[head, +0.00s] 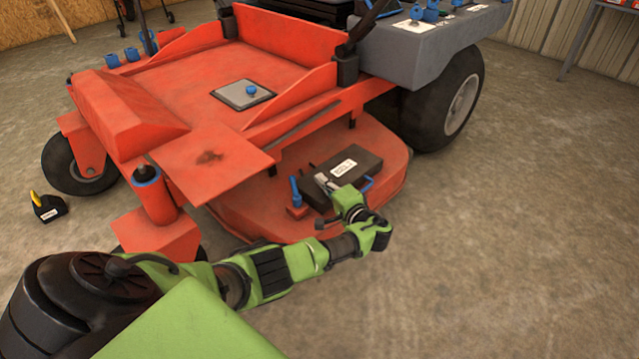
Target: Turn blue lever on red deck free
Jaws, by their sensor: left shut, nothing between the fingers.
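The blue lever (295,189) stands nearly upright on a small red base on the red deck (245,212), at the deck's front side. My left gripper (321,179) is shut and empty. In the picture its fingertips are a short way to the right of the lever, with a gap between them. The gripper overlaps the front of a black case, and I cannot tell whether it touches it. My right gripper is not in view.
The black case (361,160) with a white label and a blue handle (367,184) sits on the deck, just right of the lever. A red footplate (215,165) overhangs the deck at left. Concrete floor (490,240) is clear at right.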

